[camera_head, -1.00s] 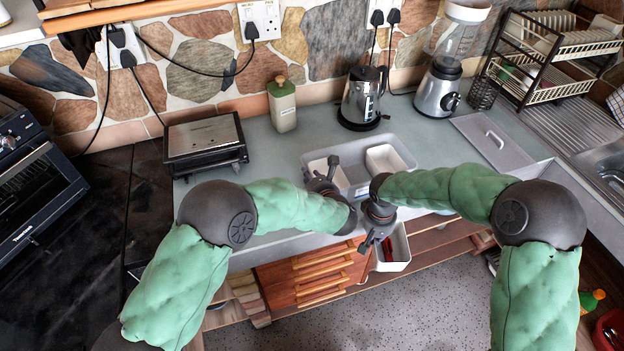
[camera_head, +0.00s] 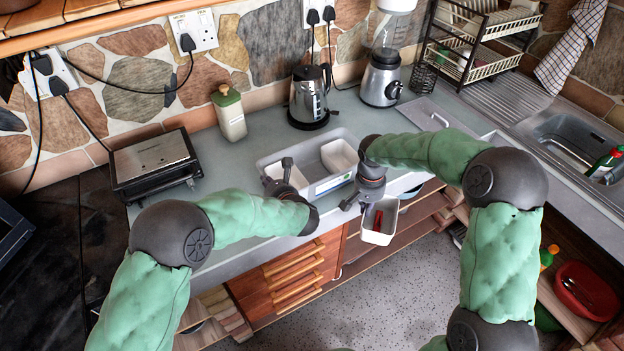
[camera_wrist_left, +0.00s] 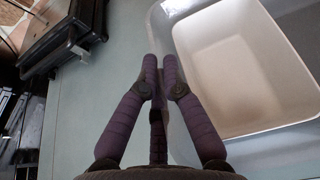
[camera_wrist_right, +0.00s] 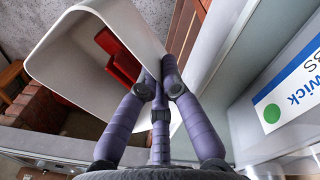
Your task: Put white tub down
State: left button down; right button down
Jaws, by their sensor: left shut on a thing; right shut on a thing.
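A white tub (camera_head: 377,236) with a red thing (camera_head: 378,218) inside hangs in front of the counter edge. My right gripper (camera_head: 358,200) is shut on its rim; the right wrist view shows the tub (camera_wrist_right: 80,45) tilted, its mouth and the red thing (camera_wrist_right: 118,58) visible. A grey tray (camera_head: 330,185) on the counter holds another white tub (camera_head: 340,155) and a tub at its left (camera_head: 273,170), partly hidden by my gripper. My left gripper (camera_head: 278,178) is shut on the tray's left rim, seen close in the left wrist view (camera_wrist_left: 160,62).
A toaster grill (camera_head: 155,162), a green-topped bottle (camera_head: 229,112), a kettle (camera_head: 309,97) and a blender (camera_head: 382,77) stand behind on the counter (camera_head: 240,155). A dish rack (camera_head: 480,40) and sink (camera_head: 580,140) are right. Drawers (camera_head: 290,275) sit below the edge.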

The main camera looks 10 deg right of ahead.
pick_arm(q)
jog(key=shift+f, duration=0.1)
pick_arm(e)
jog(key=w+d+r+m, duration=0.3)
jog(key=d+r+m, duration=0.3)
jog(key=d+m, duration=0.2)
jog(key=w+d+r+m, duration=0.3)
jog(key=d+r+m, duration=0.2)
jog(key=d+m, duration=0.2)
jog(key=w+a+r+m, duration=0.2)
jog(key=w+a+m, duration=0.2)
jog(key=a, duration=0.3)
jog(key=w+a+r+m+y, duration=0.15)
jog(key=w+a+m, duration=0.25)
jog(key=a, duration=0.4)
jog(key=w+a+r+m, duration=0.3)
jog(key=w+a, duration=0.1)
jog(key=a, duration=0.3)
notch_tip(320, 180, down, 10)
jog(key=shift+a+r+m, duration=0.15)
jog(key=shift+a+m, duration=0.05)
jog(key=shift+m, duration=0.1)
jog(key=shift+f, duration=0.6)
